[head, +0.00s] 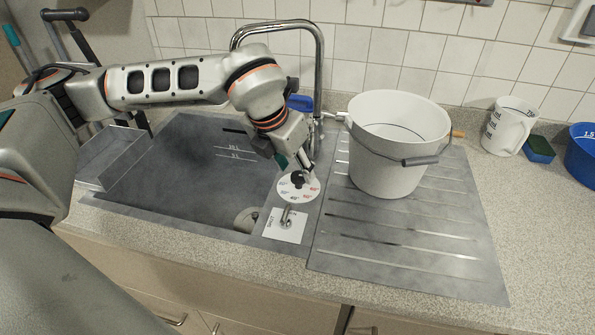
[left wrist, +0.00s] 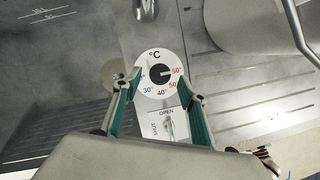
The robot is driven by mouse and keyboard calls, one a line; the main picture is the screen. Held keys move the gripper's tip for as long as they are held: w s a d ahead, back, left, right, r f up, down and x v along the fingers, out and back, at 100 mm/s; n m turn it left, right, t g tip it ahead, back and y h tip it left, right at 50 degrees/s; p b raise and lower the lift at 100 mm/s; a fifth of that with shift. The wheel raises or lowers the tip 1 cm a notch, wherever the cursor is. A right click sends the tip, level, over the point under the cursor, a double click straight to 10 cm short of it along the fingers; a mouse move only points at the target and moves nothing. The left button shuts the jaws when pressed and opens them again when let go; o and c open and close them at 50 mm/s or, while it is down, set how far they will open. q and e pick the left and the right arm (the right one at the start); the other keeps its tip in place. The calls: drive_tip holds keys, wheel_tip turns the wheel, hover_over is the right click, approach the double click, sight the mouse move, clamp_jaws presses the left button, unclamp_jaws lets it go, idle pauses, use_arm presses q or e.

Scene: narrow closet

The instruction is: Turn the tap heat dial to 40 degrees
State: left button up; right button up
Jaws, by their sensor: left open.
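The tap heat dial (head: 298,194) is a white disc with a dark central knob (left wrist: 160,73), set in the grey sink surround. In the left wrist view the dial face (left wrist: 145,82) shows °C, blue 30°, dark 40° and red higher marks. The knob's pointer looks turned right, toward the upper red mark. My left gripper (head: 298,167) is open above the dial. In the left wrist view its teal-padded fingers (left wrist: 159,85) stand on either side of the dial, apart from the knob. Whether the fingertips touch the plate, I cannot tell. My right gripper is not in view.
A white plate with a small OPEN/SHUT lever (head: 287,224) lies just in front of the dial. The curved metal tap (head: 319,75) rises behind. A white bucket (head: 390,160) stands on the drainboard to the right. A measuring jug (head: 508,127) and sponge (head: 539,149) are farther right.

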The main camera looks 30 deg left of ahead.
sight(299, 181)
use_arm(q)
drive_tip(key=shift+x, duration=1.3)
drive_tip(key=c, duration=1.1)
